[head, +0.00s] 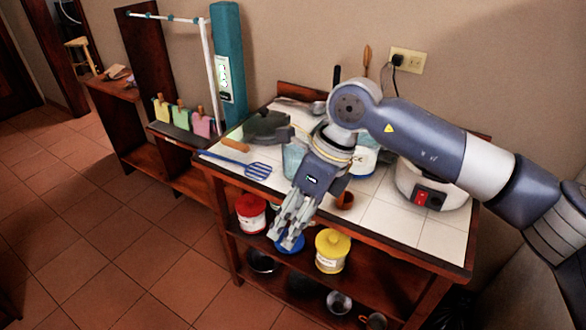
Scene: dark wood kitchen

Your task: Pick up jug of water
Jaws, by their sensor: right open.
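A translucent pale-blue vessel (293,160), which looks like the jug of water, stands on the white tiled top of the wooden cart (388,208). My right arm and wrist cover part of it, so its handle and full outline cannot be made out. My right gripper (289,237) points down in front of the cart's front edge, nearer the camera than the vessel. Its fingers are open with nothing seen between them. My left gripper is not in view.
A blue slotted spatula (258,170) lies at the left of the top. A white appliance with a red switch (421,198) stands at the right. A small brown cup (345,200) is beside my wrist. Red-lidded (251,212) and yellow-lidded (333,250) containers fill the shelf below.

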